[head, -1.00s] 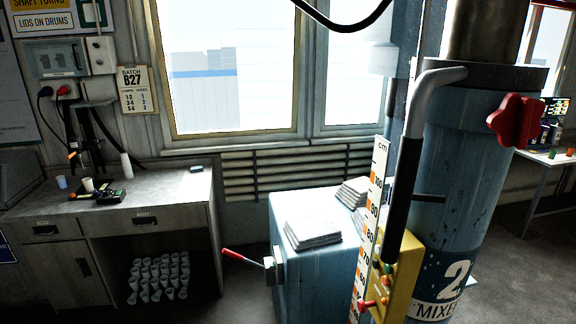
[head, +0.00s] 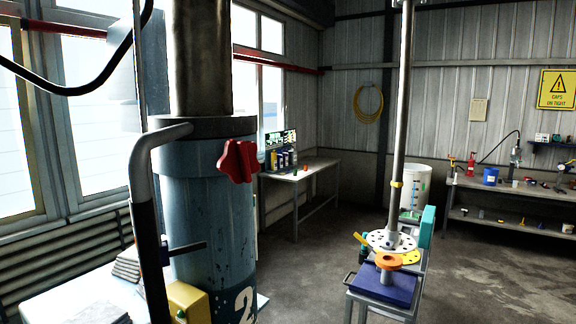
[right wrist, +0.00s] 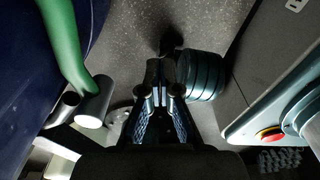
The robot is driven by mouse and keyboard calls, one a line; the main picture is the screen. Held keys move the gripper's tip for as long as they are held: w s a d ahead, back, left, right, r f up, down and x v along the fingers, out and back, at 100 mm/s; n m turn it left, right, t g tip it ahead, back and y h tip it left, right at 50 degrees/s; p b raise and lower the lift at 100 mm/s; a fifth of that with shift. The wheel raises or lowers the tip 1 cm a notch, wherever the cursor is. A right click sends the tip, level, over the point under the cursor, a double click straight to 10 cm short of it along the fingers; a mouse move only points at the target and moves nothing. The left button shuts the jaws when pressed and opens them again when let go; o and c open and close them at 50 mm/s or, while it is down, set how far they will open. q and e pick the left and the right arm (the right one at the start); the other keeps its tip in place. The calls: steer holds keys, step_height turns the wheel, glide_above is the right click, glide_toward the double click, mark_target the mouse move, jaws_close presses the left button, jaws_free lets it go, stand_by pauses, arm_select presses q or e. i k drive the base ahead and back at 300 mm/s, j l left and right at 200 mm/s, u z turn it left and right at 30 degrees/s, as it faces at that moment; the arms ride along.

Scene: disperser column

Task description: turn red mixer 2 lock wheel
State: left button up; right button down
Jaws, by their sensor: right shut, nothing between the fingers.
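The red lock wheel (head: 238,161) is a lobed knob on the upper side of the blue mixer 2 column (head: 207,215), left of centre in the head view. Part of a white "2" shows low on the column. Neither gripper shows in the head view. In the right wrist view my right gripper (right wrist: 160,97) is shut and empty, pointing over grey floor. The lock wheel is not in that view, so the gripper is not at it.
A grey bent handle (head: 150,200) stands in front of the column, with a yellow box (head: 188,302) below. A cart with a blue block (head: 383,286) stands to the right. Stacked dark discs (right wrist: 203,76) and a red button (right wrist: 270,134) lie right of my right gripper.

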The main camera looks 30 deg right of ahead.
mark_target(239, 160)
steer(key=z, duration=0.8)
steer(key=i+j, duration=0.3)
